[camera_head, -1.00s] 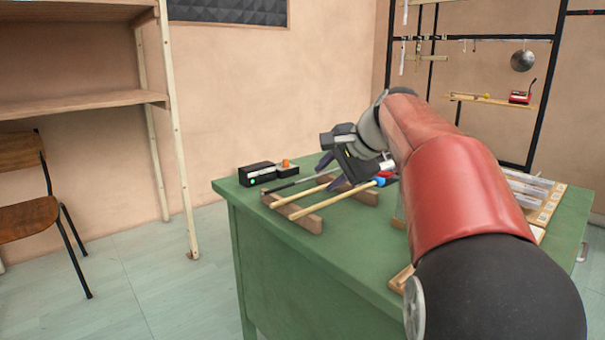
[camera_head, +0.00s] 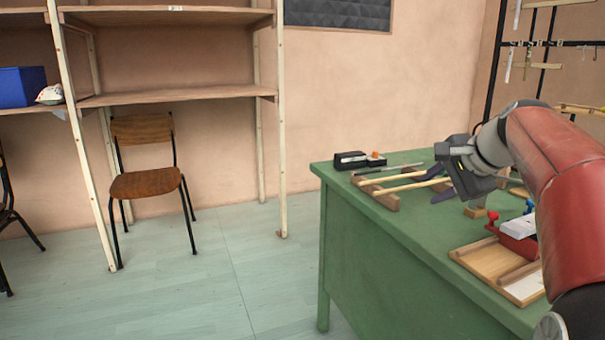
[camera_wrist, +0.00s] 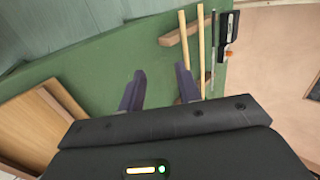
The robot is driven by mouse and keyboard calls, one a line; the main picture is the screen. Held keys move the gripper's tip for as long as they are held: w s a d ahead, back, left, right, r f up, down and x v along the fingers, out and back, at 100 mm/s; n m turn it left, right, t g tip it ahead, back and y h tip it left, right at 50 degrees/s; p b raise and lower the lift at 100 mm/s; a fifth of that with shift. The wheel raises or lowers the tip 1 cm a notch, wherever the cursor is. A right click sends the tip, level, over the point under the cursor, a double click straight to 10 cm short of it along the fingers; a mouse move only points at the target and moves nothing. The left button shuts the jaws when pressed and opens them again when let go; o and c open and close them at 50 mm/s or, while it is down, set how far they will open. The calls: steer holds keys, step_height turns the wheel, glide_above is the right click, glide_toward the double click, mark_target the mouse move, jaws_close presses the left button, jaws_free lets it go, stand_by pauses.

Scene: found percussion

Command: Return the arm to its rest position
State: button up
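My arm (camera_head: 555,160) reaches in from the right of the head view, bent over the green table (camera_head: 375,240). My gripper (camera_head: 441,184) is above the table, beside the right ends of the wooden sticks (camera_head: 400,186). In the wrist view my gripper (camera_wrist: 158,88) shows two dark purple fingers held apart, with only green tabletop between them. It holds nothing. The sticks (camera_wrist: 200,50) lie on a wooden rack (camera_wrist: 180,33), close to one finger in that view.
A black device (camera_head: 350,160) stands at the table's far left corner. A wooden tray (camera_head: 490,265) and a red box (camera_head: 517,240) lie near the right. Shelves (camera_head: 170,96) and a chair (camera_head: 148,185) stand at left. Floor (camera_head: 220,275) left of the table is clear.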

steer(key=s+a+f+n+h, duration=0.1)
steer(key=s+a+f+n, duration=0.2)
steer(key=s+f, duration=0.3)
steer(key=s+a+f+n+g+h, duration=0.1)
steer(key=s+a+f+n, duration=0.3)
steer(key=s, duration=0.9)
steer(key=s+a+f+n+g+h, duration=0.1)
steer(key=s+a+f+n, duration=0.3)
steer(key=s+f, duration=0.5)
steer(key=shift+s+f+n+h+p, duration=0.15)
steer(key=shift+s+n+h+p, duration=0.2)
steer(key=shift+n, duration=0.85)
steer(key=shift+o, duration=0.3)
